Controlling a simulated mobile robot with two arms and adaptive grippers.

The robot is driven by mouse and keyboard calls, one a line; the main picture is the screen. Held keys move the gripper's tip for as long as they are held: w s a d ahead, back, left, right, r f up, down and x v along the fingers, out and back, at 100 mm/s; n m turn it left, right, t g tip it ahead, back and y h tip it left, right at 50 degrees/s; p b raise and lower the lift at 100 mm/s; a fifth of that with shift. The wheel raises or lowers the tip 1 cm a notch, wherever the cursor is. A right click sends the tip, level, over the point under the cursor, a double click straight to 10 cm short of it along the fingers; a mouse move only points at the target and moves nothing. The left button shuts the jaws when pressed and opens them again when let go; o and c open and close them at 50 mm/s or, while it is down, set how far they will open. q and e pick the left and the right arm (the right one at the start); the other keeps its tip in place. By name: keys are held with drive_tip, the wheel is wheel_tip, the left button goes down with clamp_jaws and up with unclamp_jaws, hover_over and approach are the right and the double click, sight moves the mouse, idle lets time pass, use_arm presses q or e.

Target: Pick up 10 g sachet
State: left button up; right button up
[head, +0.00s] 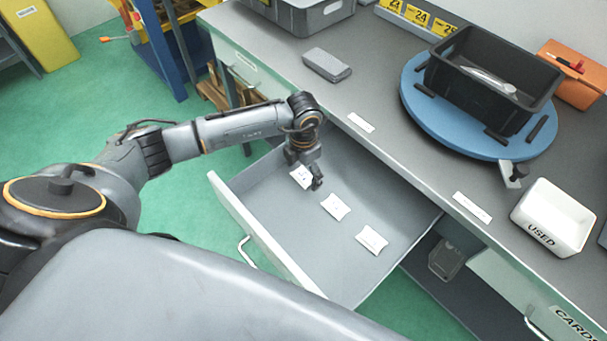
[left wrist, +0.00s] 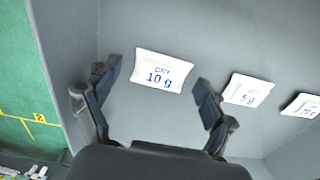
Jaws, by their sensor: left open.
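The 10 g sachet (left wrist: 163,72) is a white packet marked "DRY 10 g" lying flat on the grey drawer floor. In the head view it appears to be the end sachet (head: 300,177), partly hidden by my left gripper (head: 315,180). In the left wrist view my left gripper (left wrist: 157,92) is open and empty, its fingers apart on either side of the sachet's near edge and above the floor. A 5 g sachet (left wrist: 246,90) lies beside it, then a third sachet (left wrist: 302,105) with a label hard to read. My right gripper is out of view.
The open drawer (head: 262,238) has low walls around the sachets. The grey worktop (head: 385,120) overhangs behind it, bearing a grey box (head: 327,65), a black bin (head: 493,85) on a blue turntable (head: 425,110) and a white "USED" tray (head: 553,217).

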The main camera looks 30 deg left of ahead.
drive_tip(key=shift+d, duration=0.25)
use_arm(q)
drive_tip(key=c, duration=1)
drive_tip(key=shift+c, duration=0.2)
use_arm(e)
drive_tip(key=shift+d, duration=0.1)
